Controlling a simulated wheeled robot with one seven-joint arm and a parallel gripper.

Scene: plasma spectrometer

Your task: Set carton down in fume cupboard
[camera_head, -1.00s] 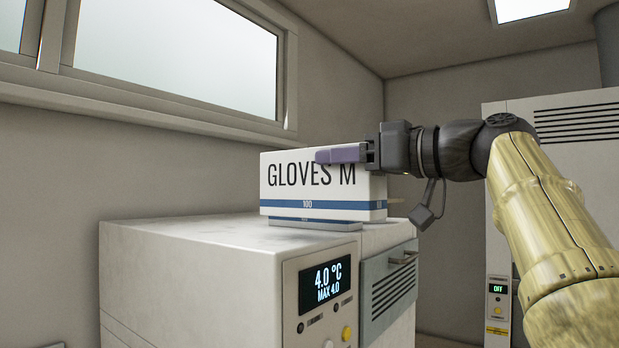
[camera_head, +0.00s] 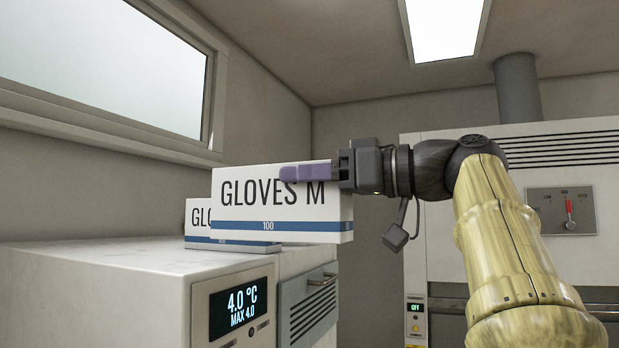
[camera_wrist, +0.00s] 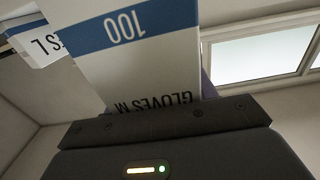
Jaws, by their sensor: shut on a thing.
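The carton (camera_head: 275,208) is a white box marked GLOVES M with a blue band. My gripper (camera_head: 306,172) is shut on it from the right, with a purple finger across its front face near the top. The carton is held up, in front of a second carton on the white cooled unit. In the wrist view the held carton (camera_wrist: 135,70) fills the upper middle, its lettering upside down. A tall pale cabinet with a duct on top, perhaps the fume cupboard (camera_head: 480,157), stands at the right; my arm hides part of it, and its opening is mostly out of view.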

